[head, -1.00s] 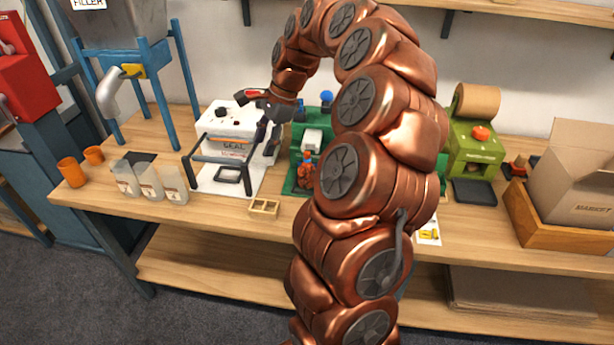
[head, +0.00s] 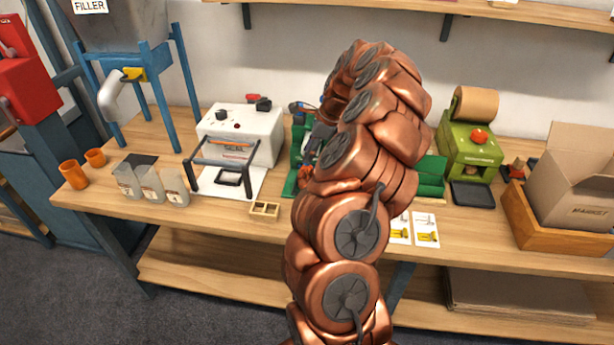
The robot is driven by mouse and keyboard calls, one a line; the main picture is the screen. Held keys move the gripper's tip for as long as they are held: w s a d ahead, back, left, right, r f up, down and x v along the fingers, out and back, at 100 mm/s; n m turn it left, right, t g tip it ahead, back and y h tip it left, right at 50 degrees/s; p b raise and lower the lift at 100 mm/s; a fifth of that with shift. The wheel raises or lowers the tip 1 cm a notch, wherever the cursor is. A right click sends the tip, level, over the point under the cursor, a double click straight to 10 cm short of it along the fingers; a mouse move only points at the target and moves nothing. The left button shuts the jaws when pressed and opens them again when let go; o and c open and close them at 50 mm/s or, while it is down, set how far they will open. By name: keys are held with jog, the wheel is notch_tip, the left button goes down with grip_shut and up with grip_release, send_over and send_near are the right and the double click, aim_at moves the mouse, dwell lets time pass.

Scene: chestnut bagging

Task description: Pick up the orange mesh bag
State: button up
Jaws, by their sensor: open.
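A small orange-brown bundle, which looks like the orange mesh bag (head: 305,173), shows at the left front of the green machine (head: 430,178). Most of it is hidden behind my copper arm. My gripper (head: 312,146) is a dark shape at the arm's end, over the left part of the green machine and just above the bundle. It is open and partly hidden by the arm. From this angle I cannot tell whether its fingers touch the bundle.
The white sealer (head: 243,130) stands left of the gripper, with a small wooden tray (head: 264,209) in front. Clear pouches (head: 150,185) and orange cups (head: 73,174) are further left. Printed cards (head: 426,230), a green label machine (head: 470,150) and a cardboard box (head: 575,180) are right.

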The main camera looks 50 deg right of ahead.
aim_at(307, 166)
jog(key=shift+d+p+x, duration=0.15)
jog(key=shift+p+x, duration=0.1)
jog(key=shift+x, duration=0.65)
jog(key=shift+d+p+x, duration=0.15)
jog(key=shift+p+x, duration=0.1)
jog(key=shift+x, duration=0.6)
jog(key=shift+s+f, duration=0.1)
jog(key=shift+f, duration=0.05)
grip_shut()
